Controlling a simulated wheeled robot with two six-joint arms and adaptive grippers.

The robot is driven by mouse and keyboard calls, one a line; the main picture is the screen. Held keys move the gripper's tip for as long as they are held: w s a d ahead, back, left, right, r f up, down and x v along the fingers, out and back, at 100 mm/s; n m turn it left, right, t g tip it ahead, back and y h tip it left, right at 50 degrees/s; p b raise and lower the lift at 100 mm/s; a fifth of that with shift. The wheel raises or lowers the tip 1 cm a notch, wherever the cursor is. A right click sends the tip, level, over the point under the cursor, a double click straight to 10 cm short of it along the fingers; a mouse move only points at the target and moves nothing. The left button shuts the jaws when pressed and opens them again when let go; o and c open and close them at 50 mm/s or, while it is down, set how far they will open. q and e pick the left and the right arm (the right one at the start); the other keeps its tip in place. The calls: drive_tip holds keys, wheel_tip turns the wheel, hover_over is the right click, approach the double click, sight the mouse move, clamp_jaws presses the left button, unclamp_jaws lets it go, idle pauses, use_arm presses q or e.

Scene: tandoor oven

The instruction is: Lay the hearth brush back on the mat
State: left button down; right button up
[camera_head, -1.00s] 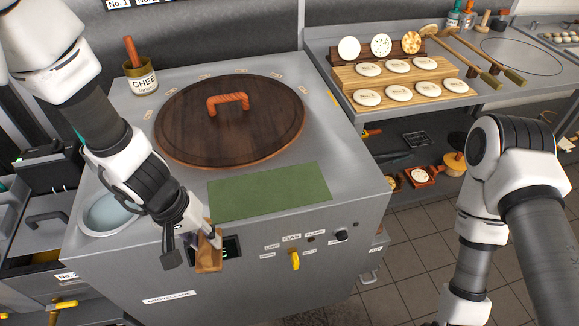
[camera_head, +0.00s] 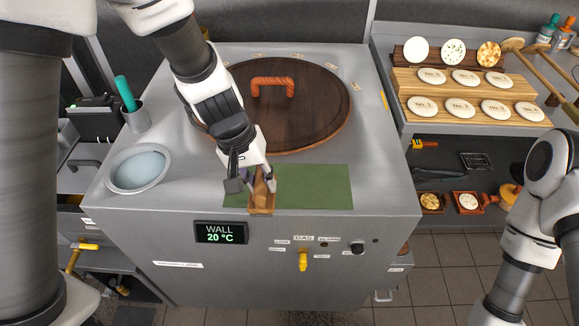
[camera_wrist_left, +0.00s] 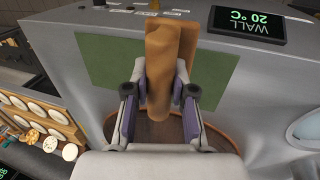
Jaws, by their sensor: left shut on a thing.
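The hearth brush (camera_head: 262,200) shows as a brown wooden piece held by my left gripper (camera_head: 262,182). Its near end overlaps the front edge of the green mat (camera_head: 315,187) in the head view, over the mat's left part. In the left wrist view the brush (camera_wrist_left: 162,60) stands between the two fingers of the gripper (camera_wrist_left: 160,105), with the mat (camera_wrist_left: 110,62) behind it. The fingers are shut on it. I cannot tell whether the brush touches the mat. My right gripper is out of view; only part of its arm shows at the right.
The round wooden lid (camera_head: 310,110) with its orange handle (camera_head: 272,82) lies behind the mat. A pale bowl (camera_head: 140,168) is at the left, beside a cup with a green-handled tool (camera_head: 130,105). The yellow gas knob (camera_head: 303,262) is on the front panel below.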

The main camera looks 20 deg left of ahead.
use_arm(q)
drive_tip(key=w+d+f+p, duration=0.1)
drive_tip(key=w, duration=0.2)
drive_tip(key=w+d+f+p, duration=0.1)
drive_tip(key=w, duration=0.2)
drive_tip(key=w+d+f+p, duration=0.1)
drive_tip(key=w+f+p, duration=0.1)
drive_tip(key=w, duration=0.1)
drive_tip(key=shift+f, duration=0.25)
drive_tip(key=shift+a+f, duration=0.1)
drive_tip(key=shift+f, duration=0.05)
drive_tip(key=c, duration=1.2)
unclamp_jaws()
drive_tip(key=shift+s, duration=0.1)
drive_tip(key=shift+o, duration=1.1)
